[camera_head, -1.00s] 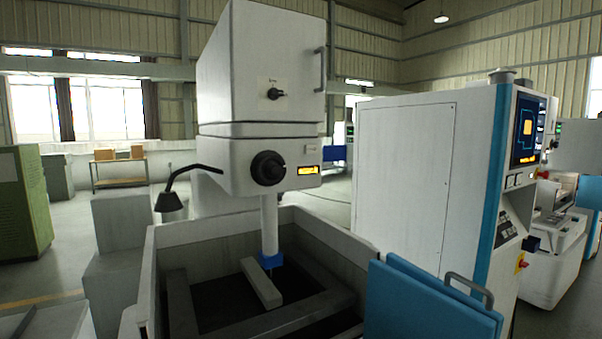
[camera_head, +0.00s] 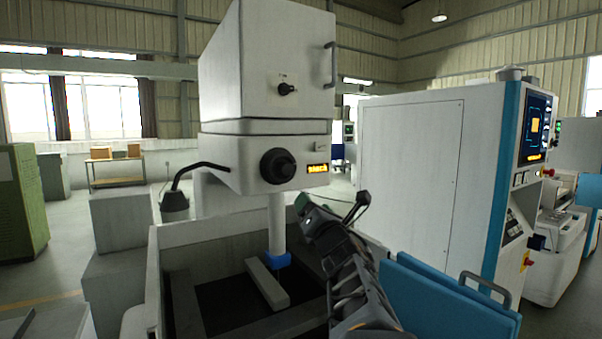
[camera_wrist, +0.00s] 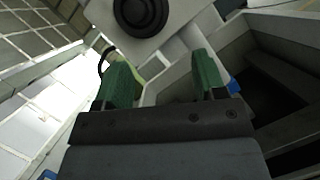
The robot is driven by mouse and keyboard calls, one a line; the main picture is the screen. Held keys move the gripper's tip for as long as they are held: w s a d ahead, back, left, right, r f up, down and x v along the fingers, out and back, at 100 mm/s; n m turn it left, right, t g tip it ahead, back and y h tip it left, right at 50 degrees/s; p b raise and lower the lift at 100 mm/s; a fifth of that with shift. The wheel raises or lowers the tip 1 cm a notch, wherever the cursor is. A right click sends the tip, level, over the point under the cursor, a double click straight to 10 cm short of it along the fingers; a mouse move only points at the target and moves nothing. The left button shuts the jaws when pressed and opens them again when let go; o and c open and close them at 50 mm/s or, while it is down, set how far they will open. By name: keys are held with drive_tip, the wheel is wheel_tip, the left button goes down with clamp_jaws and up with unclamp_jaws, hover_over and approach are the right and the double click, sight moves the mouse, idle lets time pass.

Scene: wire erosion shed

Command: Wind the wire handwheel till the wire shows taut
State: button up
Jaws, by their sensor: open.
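The machine head is a white box, and a round black handwheel (camera_head: 278,166) sits on its lower front. A small display (camera_head: 317,168) to the right of the handwheel shows amber characters too small to read surely. My gripper (camera_head: 305,207) is below and to the right of the handwheel, apart from it. In the wrist view my gripper (camera_wrist: 160,72) has its two green fingers spread with nothing between them. The handwheel (camera_wrist: 141,12) is beyond the fingertips at the top edge, partly cut off. The wire itself cannot be made out.
A smaller black knob (camera_head: 288,89) is on the upper box. A bent black lamp arm (camera_head: 200,166) sticks out left of the head. Below is a walled tank (camera_head: 205,232) with a pale bar (camera_head: 266,284) inside. A blue door (camera_head: 445,300) stands at right.

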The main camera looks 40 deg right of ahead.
sight(288, 170)
drive_tip(key=w+r+n+p, duration=0.1)
drive_tip(key=w+r+p, duration=0.1)
drive_tip(key=w, duration=0.1)
drive_tip(key=w+r+n+t+y+p, duration=0.1)
drive_tip(key=w+r+n+p, duration=0.1)
drive_tip(key=w, duration=0.2)
drive_tip(key=w+d+r+n+y+p, duration=0.1)
drive_tip(key=w+r+n+p, duration=0.1)
drive_tip(key=w, duration=0.1)
drive_tip(key=shift+w+t, duration=0.3)
drive_tip(key=shift+p+x, duration=0.4)
drive_tip(key=shift+x, duration=0.5)
drive_tip(key=shift+f, duration=0.1)
drive_tip(key=c, duration=0.9)
